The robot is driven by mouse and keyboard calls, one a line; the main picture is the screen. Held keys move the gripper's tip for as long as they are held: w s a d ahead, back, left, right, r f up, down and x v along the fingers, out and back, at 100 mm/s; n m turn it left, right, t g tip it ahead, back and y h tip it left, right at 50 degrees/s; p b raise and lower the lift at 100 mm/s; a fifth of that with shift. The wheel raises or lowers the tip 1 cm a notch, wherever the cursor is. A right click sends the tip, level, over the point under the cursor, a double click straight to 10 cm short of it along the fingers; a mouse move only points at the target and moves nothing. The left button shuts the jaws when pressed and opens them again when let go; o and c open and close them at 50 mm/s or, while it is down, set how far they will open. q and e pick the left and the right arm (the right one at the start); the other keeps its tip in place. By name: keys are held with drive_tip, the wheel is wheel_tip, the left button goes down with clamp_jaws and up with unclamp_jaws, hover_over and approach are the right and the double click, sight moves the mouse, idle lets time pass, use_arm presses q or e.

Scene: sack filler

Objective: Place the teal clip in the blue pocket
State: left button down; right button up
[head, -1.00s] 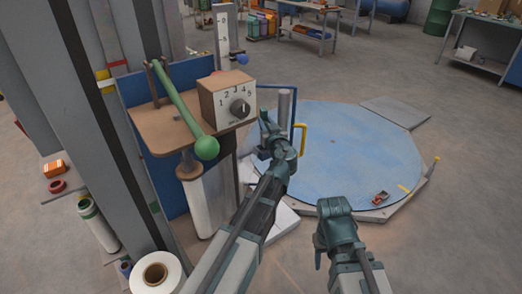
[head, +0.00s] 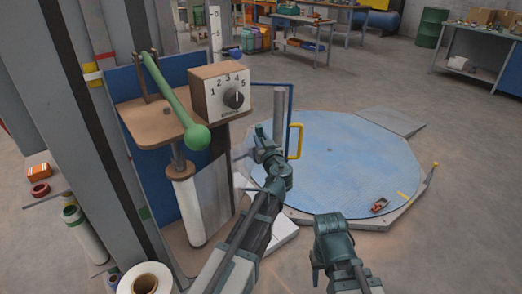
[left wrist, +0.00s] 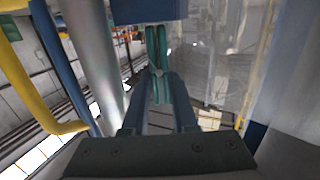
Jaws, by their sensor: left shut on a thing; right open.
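My left gripper (head: 258,148) is at the film carriage in front of the blue turntable (head: 345,160). In the left wrist view its fingers (left wrist: 158,88) are shut on the upright teal clip (left wrist: 157,48). The clip's upper end reaches a dark blue block (left wrist: 150,10) at the top edge; I cannot tell whether they touch, or whether this block is the blue pocket. In the head view only a small teal tip shows above the gripper. My right gripper (head: 318,266) is open, low in front of the turntable, with no object visible in it.
A blue frame with a yellow handle (head: 296,142) and a grey post (head: 279,115) stand close beside my left gripper. A dial box (head: 222,92) and green lever (head: 175,100) are to the left. The turntable is mostly clear, with a small red-orange item (head: 380,205) at its edge.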

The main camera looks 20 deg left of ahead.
use_arm(q)
drive_tip(key=shift+f+b, duration=1.5)
drive_tip(key=shift+f, duration=0.25)
drive_tip(key=shift+f, duration=0.15)
drive_tip(key=c, duration=0.7)
unclamp_jaws()
drive_tip(key=shift+s+d+r, duration=0.1)
drive_tip(key=shift+s+r, duration=0.1)
drive_tip(key=shift+r, duration=0.05)
drive_tip(key=v, duration=1.1)
drive_tip(key=shift+s+d+p, duration=0.15)
drive_tip(key=shift+s+p, duration=0.15)
drive_tip(key=shift+p, duration=0.05)
drive_tip(key=shift+f, duration=0.1)
